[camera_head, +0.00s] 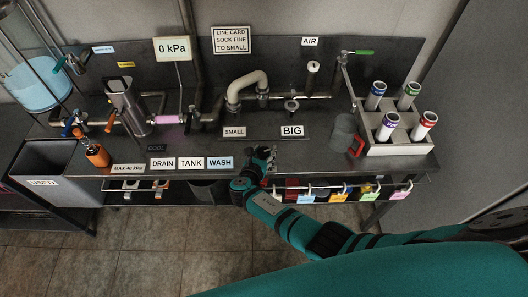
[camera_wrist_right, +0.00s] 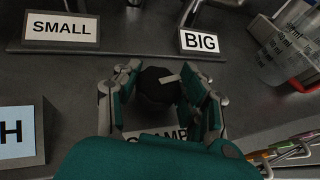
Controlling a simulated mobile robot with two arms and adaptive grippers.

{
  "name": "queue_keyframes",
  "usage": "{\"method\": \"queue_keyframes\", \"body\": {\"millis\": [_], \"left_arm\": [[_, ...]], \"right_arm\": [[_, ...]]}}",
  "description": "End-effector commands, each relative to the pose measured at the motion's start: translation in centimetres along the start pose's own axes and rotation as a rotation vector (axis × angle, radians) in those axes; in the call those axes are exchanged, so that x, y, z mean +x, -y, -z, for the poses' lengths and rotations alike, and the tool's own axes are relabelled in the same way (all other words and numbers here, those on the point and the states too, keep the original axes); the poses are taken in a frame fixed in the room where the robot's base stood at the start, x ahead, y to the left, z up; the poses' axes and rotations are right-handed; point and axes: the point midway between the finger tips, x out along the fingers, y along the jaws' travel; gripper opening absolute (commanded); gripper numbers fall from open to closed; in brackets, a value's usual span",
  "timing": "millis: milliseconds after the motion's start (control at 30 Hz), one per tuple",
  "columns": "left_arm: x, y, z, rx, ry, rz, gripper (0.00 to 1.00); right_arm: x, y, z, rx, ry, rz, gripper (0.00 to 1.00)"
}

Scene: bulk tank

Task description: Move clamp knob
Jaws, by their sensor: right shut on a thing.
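My right gripper (camera_head: 262,155) reaches over the front edge of the steel bench, in front of the BIG sign. In the right wrist view, the right gripper (camera_wrist_right: 161,86) has its teal and grey fingers on both sides of the round black clamp knob (camera_wrist_right: 158,86), shut on it. The knob has a pale pointer strip on top, aimed towards the upper right. A label (camera_wrist_right: 158,134), partly hidden and seeming to read CLAMP, lies just below the knob. In the head view I cannot make out the knob behind the gripper. My left gripper is not in view.
SMALL (camera_head: 234,132) and BIG (camera_head: 292,131) signs stand behind the gripper. DRAIN, TANK and WASH (camera_head: 220,163) signs line the front edge to the left. A clear jug (camera_head: 343,132) and a rack of cylinders (camera_head: 400,146) stand right. Coloured tags (camera_head: 336,197) hang below the edge.

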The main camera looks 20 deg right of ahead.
Motion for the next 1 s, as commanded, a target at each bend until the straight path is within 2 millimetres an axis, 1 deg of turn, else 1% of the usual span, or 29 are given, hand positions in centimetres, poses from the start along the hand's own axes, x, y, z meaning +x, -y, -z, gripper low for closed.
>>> {"method": "queue_keyframes", "body": {"millis": [33, 200, 233, 400, 667, 767, 867, 967, 1000], "left_arm": [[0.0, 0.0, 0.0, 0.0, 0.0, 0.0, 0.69], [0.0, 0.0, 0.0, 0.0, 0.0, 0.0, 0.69], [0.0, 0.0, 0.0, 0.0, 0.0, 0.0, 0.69], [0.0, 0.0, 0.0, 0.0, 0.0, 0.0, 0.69], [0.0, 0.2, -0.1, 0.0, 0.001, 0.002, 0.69], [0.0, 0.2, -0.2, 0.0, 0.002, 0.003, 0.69], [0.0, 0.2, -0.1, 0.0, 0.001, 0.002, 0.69], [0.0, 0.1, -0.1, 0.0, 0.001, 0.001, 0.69], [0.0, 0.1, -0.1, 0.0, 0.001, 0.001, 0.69]], "right_arm": [[0.0, -0.1, -0.3, 0.003, 0.003, -0.002, 0.09], [0.0, -0.1, -0.3, 0.003, 0.004, -0.002, 0.09], [0.0, -0.1, -0.3, 0.003, 0.004, -0.003, 0.44], [0.0, -0.1, -0.2, 0.002, 0.003, -0.002, 0.66], [0.0, 0.0, -0.1, 0.0, 0.001, -0.002, 0.67], [-0.5, 0.0, 0.0, 0.0, 0.001, -0.002, 0.67], [-1.6, -0.1, 0.1, 0.002, 0.001, -0.004, 0.67], [-3.5, 0.0, 0.1, 0.003, -0.001, -0.003, 0.67], [-4.5, -0.1, 0.1, 0.003, -0.001, -0.004, 0.67]]}}
